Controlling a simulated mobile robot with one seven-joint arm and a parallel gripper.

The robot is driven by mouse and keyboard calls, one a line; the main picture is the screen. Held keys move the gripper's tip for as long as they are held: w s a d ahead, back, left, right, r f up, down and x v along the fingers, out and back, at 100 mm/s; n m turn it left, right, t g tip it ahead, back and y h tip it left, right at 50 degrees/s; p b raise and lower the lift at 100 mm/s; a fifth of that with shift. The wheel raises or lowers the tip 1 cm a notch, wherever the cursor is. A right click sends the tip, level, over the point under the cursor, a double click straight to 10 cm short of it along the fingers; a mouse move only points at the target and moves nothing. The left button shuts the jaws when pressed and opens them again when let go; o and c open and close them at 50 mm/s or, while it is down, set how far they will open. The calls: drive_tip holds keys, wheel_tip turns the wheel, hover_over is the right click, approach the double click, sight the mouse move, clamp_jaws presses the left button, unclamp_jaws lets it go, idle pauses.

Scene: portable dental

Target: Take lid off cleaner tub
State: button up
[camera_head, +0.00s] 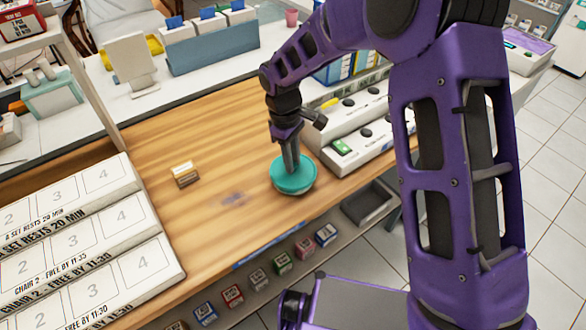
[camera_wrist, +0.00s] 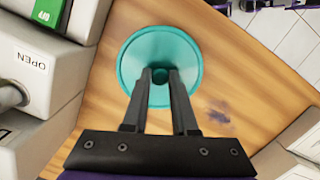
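The cleaner tub shows as a round teal lid (camera_head: 293,174) with a pale rim beneath it, on the wooden counter near its front edge. In the wrist view the teal lid (camera_wrist: 137,62) is seen from above, with a small darker knob (camera_wrist: 160,76) at its centre. My gripper (camera_head: 292,166) points down onto the lid from above. Its two fingertips (camera_wrist: 161,74) stand on either side of the knob, with little or no gap. I cannot tell whether they press on it. The tub's body is mostly hidden under the lid. The lid looks level and seated.
A white stepped unit marked OPEN (camera_wrist: 38,68) stands close beside the tub. A small card holder (camera_head: 185,174) sits left of it on the counter. Numbered white racks (camera_head: 75,240) fill the left side. Bare wood (camera_head: 225,135) lies between. Small boxes (camera_head: 232,295) line a lower shelf.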

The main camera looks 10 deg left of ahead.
clamp_jaws()
drive_tip(key=shift+r, duration=0.1)
